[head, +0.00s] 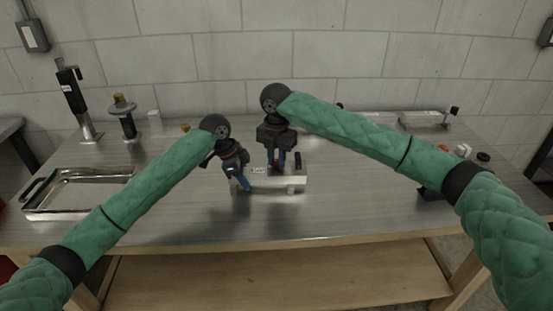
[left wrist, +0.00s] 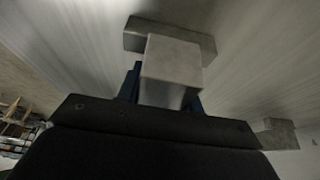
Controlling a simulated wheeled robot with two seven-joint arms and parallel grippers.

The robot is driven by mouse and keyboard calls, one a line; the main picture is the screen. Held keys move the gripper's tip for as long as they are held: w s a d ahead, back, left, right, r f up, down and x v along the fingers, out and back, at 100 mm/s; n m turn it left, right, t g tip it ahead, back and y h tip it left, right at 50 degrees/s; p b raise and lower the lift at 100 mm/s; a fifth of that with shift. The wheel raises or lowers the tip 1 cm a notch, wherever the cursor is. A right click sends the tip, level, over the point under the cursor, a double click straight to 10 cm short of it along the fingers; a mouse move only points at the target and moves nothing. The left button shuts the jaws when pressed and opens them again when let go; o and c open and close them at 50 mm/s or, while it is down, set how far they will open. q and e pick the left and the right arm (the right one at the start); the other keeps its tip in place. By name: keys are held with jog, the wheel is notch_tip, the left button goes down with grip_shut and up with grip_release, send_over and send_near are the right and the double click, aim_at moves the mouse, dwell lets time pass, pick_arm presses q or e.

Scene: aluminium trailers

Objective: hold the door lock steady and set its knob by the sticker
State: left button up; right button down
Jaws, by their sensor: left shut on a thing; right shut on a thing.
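The door lock (head: 291,181) is a pale metal block low on the table in the middle of the head view. My left gripper (head: 245,186) is shut on its left end, and in the left wrist view its blue fingers sit on both sides of a grey metal block (left wrist: 172,70). My right gripper (head: 277,168) points straight down and is shut at the middle of the lock, where a small red part shows between the fingers. The knob is mostly hidden there. A small white sticker (head: 258,170) with dark marks shows between the grippers; its marking is too small to read.
A shallow metal tray (head: 80,178) lies at the left. A dark upright tool (head: 75,100) and a shorter stand (head: 126,115) are at the back left. Another pale metal piece (head: 422,119) lies at the back right. The table front (head: 190,225) is clear.

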aim_at(277, 161)
jog(key=c, duration=1.2)
grip_release()
notch_tip(277, 161, up, 12)
pick_arm(q)
jog(key=o, duration=1.3)
